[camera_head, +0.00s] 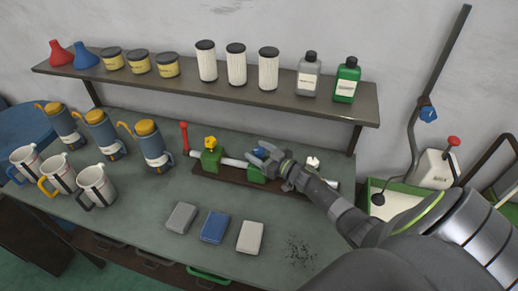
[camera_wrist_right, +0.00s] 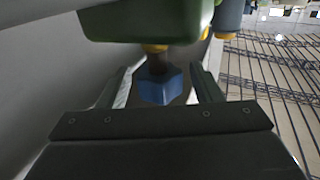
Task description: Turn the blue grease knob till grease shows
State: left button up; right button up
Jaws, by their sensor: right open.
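The blue grease knob (camera_wrist_right: 160,86) is star-shaped and sits on a short dark stem with a yellow collar, next to a green block (camera_wrist_right: 140,22), in the right wrist view. My right gripper (camera_wrist_right: 163,88) is open, with one finger on each side of the knob and a visible gap to each. In the head view the right gripper (camera_head: 264,155) is at the middle of a pale bar with green blocks (camera_head: 211,160), and a bit of blue shows at its tips. The gripper partly hides the knob there. My left gripper is not in view.
A yellow knob (camera_head: 210,142) and a red-topped post (camera_head: 184,137) stand at the bar's left. Blue flasks (camera_head: 155,148) and mugs (camera_head: 97,186) are farther left. Three blocks (camera_head: 214,226) lie in front. A shelf (camera_head: 220,91) with bottles runs behind.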

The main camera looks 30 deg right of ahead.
aim_at(259, 150)
jog(key=shift+r, duration=5)
jog(key=shift+f, duration=0.15)
